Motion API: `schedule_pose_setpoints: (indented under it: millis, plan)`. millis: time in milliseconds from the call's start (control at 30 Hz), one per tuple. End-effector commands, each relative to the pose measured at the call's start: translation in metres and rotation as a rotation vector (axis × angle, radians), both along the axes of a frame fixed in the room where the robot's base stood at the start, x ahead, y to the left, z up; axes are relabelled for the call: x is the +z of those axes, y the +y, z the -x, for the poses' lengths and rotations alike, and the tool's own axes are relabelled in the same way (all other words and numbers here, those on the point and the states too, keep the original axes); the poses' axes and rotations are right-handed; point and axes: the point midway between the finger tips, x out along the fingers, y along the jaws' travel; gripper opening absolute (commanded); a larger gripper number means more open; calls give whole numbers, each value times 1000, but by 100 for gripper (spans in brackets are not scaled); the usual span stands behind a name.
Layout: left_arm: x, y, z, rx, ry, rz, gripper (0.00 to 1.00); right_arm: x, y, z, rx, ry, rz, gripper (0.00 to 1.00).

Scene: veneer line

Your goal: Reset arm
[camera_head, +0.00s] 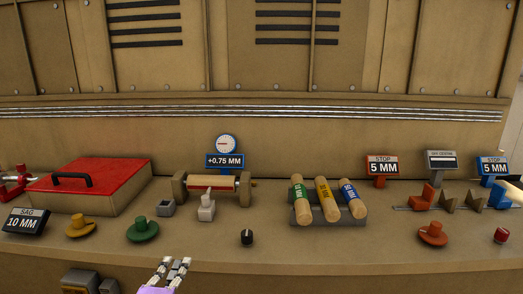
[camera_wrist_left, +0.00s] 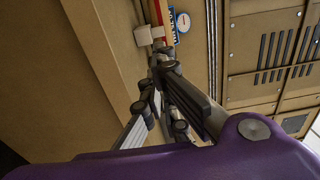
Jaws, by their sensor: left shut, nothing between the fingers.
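My left gripper (camera_head: 172,268) shows at the bottom of the head view, in front of the console's front edge. Its two grey fingers point up and away, and the purple wrist is cut off by the frame. In the left wrist view the gripper (camera_wrist_left: 160,95) shows at an angle with its purple body below. It is shut with nothing held, and it appears apart from all console items. My right gripper is not in view.
The console (camera_head: 300,235) holds a red-lidded box (camera_head: 110,178), a roller (camera_head: 213,182) under a gauge, three labelled cylinders (camera_head: 327,200), green (camera_head: 142,230) and yellow (camera_head: 80,226) knobs, a black knob (camera_head: 247,237) and an orange knob (camera_head: 432,234). A panelled wall (camera_head: 270,75) stands behind.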

Motion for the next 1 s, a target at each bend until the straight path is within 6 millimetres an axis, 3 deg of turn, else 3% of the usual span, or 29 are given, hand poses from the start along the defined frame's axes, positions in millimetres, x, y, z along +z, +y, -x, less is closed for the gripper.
schedule_pose_setpoints:
  millis: [100, 133, 367, 467, 600, 800, 900, 1000]
  plan:
    - [-5, -6, 2, -4, 39, 264, 0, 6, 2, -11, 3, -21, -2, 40]
    - [-17, -10, 10, -1, 74, 363, 0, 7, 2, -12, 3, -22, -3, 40]
    - [-103, -17, 92, 100, 297, 831, 0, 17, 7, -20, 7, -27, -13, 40]
    - [-141, -20, 142, 181, 396, 1016, 0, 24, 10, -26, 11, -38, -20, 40]
    - [-192, -26, 231, 338, 528, 1264, 0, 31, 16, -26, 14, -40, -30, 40]
    - [-234, -34, 349, 545, 646, 1445, 0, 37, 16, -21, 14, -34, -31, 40]
    - [-244, -33, 386, 607, 673, 1456, 0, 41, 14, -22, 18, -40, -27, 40]
    - [-249, -31, 406, 640, 688, 1456, 0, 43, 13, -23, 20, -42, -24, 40]
